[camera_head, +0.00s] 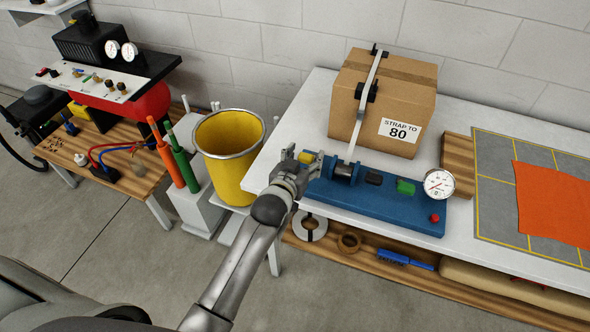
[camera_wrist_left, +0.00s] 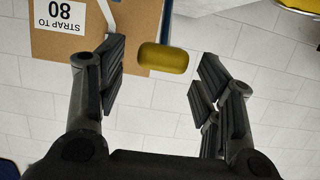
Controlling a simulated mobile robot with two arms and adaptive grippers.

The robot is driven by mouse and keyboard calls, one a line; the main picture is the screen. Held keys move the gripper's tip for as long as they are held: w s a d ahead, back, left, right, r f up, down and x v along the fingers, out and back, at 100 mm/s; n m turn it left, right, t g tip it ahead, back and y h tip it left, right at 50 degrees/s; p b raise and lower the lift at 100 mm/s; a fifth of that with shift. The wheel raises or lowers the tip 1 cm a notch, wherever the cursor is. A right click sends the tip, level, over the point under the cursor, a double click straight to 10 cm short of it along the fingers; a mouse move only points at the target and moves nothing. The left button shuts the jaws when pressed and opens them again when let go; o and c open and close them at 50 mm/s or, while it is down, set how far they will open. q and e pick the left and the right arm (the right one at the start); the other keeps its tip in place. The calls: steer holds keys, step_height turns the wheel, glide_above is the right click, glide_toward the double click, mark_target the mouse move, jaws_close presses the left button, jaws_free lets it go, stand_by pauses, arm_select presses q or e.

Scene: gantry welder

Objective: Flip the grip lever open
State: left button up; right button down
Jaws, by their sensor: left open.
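A blue strapping tool (camera_head: 372,202) lies on the white table in front of a strapped cardboard box (camera_head: 391,112). At its left end is a yellow-tipped lever (camera_head: 306,157), partly hidden by my left gripper (camera_head: 301,164). In the left wrist view the yellow tip (camera_wrist_left: 163,58) shows between the two dark, spread fingers, nearer to the left finger. My left gripper is open and holds nothing; I cannot tell if a finger touches the lever. A pale strap (camera_head: 368,95) runs from the box to the tool. My right gripper is in neither view.
The tool also carries a green button (camera_head: 406,187), a red knob (camera_head: 434,218) and a dial gauge (camera_head: 439,184). A yellow bin (camera_head: 229,160) stands left of the table. An orange cloth (camera_head: 553,203) lies on a grey mat at the right.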

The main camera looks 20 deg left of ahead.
arm_select(q)
steer(key=v, duration=1)
steer(key=shift+w+r, duration=0.1)
steer(key=s+f+g+b, duration=0.15)
steer(key=s+f, duration=0.25)
steer(key=f, duration=0.8)
steer(key=s+f+m+g+b, duration=0.1)
steer(key=s+f+g, duration=0.25)
steer(key=f, duration=0.85)
steer(key=s+f+g+b, duration=0.15)
steer(key=s+f, duration=0.35)
steer(key=f, duration=0.7)
steer(key=s+a+f+g, duration=0.2)
steer(key=s+f, duration=0.5)
steer(key=s, duration=0.3)
steer(key=s+a+f+g+b, duration=0.1)
steer(key=s+a+f+g, duration=0.1)
steer(key=s+f, duration=0.5)
steer(key=s+a+f+m+g+b, duration=0.1)
steer(key=s+a+f+g, duration=0.1)
steer(key=s+f, duration=0.5)
steer(key=s+g, duration=0.1)
steer(key=s, duration=0.5)
steer(key=shift+s+f+y, duration=0.3)
steer(key=shift+s, duration=0.05)
steer(key=shift+g, duration=0.25)
